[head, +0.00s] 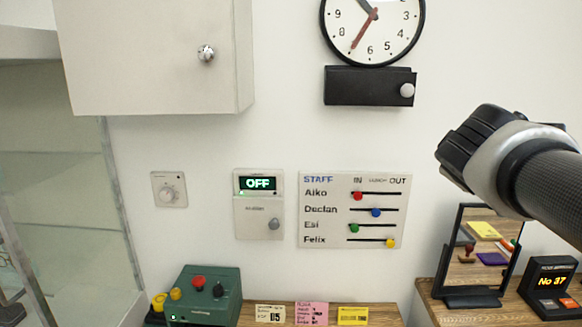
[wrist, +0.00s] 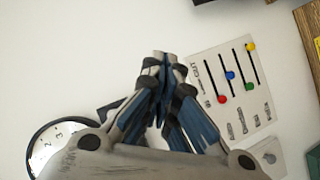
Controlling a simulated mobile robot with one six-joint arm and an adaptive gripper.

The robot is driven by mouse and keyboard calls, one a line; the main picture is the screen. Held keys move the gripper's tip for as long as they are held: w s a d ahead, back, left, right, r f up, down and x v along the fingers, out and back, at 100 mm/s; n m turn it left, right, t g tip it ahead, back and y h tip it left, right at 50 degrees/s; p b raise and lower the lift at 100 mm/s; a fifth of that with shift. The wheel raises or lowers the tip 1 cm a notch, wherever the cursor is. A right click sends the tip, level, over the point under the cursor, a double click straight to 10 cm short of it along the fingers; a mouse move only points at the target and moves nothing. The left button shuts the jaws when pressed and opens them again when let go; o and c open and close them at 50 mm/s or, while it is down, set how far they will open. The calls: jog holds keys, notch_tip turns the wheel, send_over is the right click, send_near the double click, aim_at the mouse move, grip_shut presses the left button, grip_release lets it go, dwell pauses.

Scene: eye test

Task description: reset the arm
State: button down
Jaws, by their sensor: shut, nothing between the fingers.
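My arm comes in from the right edge of the head view, with my gripper (head: 462,148) at its end in front of the white wall, right of the staff board. In the wrist view my gripper (wrist: 160,62) is shut, its fingertips together with nothing between them. The fingers partly cover the black box below the clock in that view.
The staff board (head: 353,210) with coloured sliders, an OFF panel (head: 258,204), a dial (head: 169,189), a clock (head: 345,20) and a cabinet (head: 150,60) are on the wall. Below stand a green box (head: 207,294), a mirror (head: 470,298) and a "No 37" display (head: 552,285).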

jog(key=s+a+f+m+g+y, duration=0.3)
jog(key=s+a+f, duration=0.6)
jog(key=s+f, duration=0.4)
jog(key=s+a+f+m+g+y, duration=0.2)
jog(key=s+a+f+g+y, duration=0.2)
jog(key=s+a+f, duration=0.5)
jog(key=s+f, duration=0.5)
jog(key=shift+m+y, duration=0.3)
jog(key=shift+m, duration=0.1)
jog(key=shift+a+f, duration=0.1)
